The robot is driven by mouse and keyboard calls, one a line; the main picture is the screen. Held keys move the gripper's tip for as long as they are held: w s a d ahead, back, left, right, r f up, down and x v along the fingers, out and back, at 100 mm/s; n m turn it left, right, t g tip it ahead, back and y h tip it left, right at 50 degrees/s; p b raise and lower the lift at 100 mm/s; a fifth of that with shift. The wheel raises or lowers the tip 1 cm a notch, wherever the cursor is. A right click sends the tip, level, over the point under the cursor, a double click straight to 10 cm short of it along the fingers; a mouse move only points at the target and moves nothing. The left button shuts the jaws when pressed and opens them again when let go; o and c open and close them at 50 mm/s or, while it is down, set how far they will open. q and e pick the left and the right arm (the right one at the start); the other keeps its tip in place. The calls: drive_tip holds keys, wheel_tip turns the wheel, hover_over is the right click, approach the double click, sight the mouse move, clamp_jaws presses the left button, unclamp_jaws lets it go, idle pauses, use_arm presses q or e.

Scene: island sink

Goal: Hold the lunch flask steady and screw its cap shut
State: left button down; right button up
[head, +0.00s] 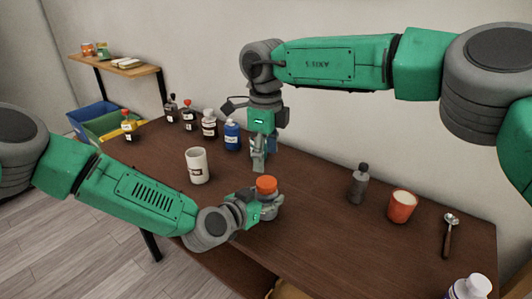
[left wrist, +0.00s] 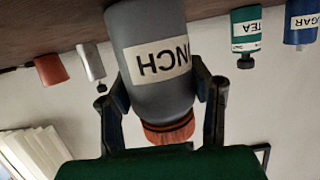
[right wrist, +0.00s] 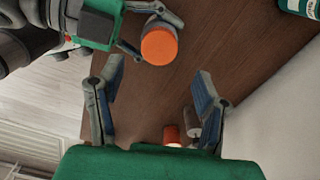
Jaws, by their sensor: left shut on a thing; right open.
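The lunch flask (head: 268,209) is grey and stands upright on the table, with its orange cap (head: 266,184) resting on top. My left gripper (head: 256,207) is shut around the flask's body. In the left wrist view the flask (left wrist: 148,28) appears upside down with its label showing, one finger on each side, and the orange cap (left wrist: 170,132) at its end. My right gripper (head: 258,163) is open and empty, above and just behind the cap, apart from it. In the right wrist view the cap (right wrist: 159,46) lies beyond the open fingers, towards the top.
A white mug (head: 197,166) stands left of the flask. Several bottles, including a blue one (head: 232,135), line the back left. A grey bottle (head: 358,184), an orange cup (head: 402,206) and a spoon (head: 448,236) are on the right. The table between flask and grey bottle is clear.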

sight(266, 181)
drive_tip(key=shift+r+n, duration=0.2)
drive_tip(key=shift+n, duration=0.7)
drive_tip(key=shift+f, duration=0.1)
drive_tip(key=shift+f, duration=3.95)
drive_tip(key=c, duration=1.2)
drive_tip(key=shift+m, duration=0.7)
drive_tip(key=o, duration=1.4)
drive_tip(key=shift+r, duration=0.1)
